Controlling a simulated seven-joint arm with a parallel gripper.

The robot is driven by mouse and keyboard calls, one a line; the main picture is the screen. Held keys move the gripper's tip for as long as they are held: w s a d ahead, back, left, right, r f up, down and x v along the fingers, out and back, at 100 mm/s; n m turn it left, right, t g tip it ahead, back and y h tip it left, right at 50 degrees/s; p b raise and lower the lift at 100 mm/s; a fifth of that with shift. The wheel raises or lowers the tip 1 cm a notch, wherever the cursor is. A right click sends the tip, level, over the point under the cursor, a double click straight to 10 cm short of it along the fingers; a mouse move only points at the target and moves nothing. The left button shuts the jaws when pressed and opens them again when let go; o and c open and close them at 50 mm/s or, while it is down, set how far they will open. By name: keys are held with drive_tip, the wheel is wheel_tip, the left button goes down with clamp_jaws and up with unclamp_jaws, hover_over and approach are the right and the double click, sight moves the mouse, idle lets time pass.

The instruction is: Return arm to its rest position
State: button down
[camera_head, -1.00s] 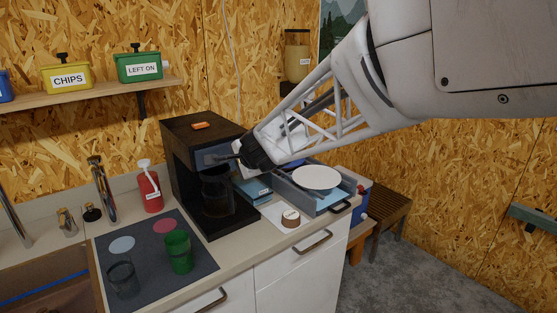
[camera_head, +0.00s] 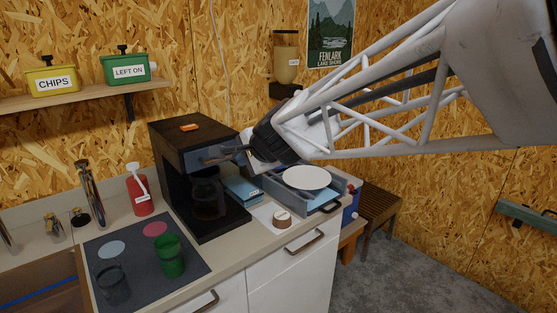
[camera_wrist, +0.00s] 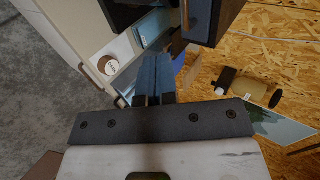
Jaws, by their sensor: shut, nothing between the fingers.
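My gripper (camera_head: 208,158) is shut and empty. Its dark fingers point left, across the upper front of the black coffee machine (camera_head: 170,138) in the head view; I cannot tell whether they touch it. My gripper also shows in the wrist view (camera_wrist: 153,62), with its fingers together and nothing between them. My pale lattice arm reaches in from the upper right. The coffee machine has a dark glass jug (camera_head: 207,197) in its bay and an orange item (camera_head: 190,127) on top.
A grey tray (camera_head: 290,199) with a white plate (camera_head: 307,177) stands right of the machine. Green (camera_head: 169,256) and dark (camera_head: 114,286) cups stand on a dark mat (camera_head: 190,277). A wooden bench (camera_head: 379,204) is at right.

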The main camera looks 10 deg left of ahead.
drive_tip(key=shift+s, duration=0.1)
idle(0.3)
drive_tip(key=s+d+f+n+g+h, duration=0.1)
drive_tip(key=s+d+f+n+h, duration=0.1)
drive_tip(key=s+d, duration=0.7)
drive_tip(key=s+d+f+n+g+h, duration=0.2)
drive_tip(key=s+d+f+n+h, duration=0.1)
drive_tip(key=s+d, duration=0.6)
drive_tip(key=s+d+f+n+g+h, duration=0.1)
drive_tip(key=s+d+f, duration=0.4)
drive_tip(key=s+d, duration=0.5)
drive_tip(key=d+n+h, duration=0.1)
drive_tip(key=d+n, duration=0.1)
drive_tip(key=d, duration=0.2)
drive_tip(key=shift+d+n+g+h, duration=0.25)
drive_tip(key=shift+n+g+h, duration=0.05)
drive_tip(key=shift+n+g, duration=0.1)
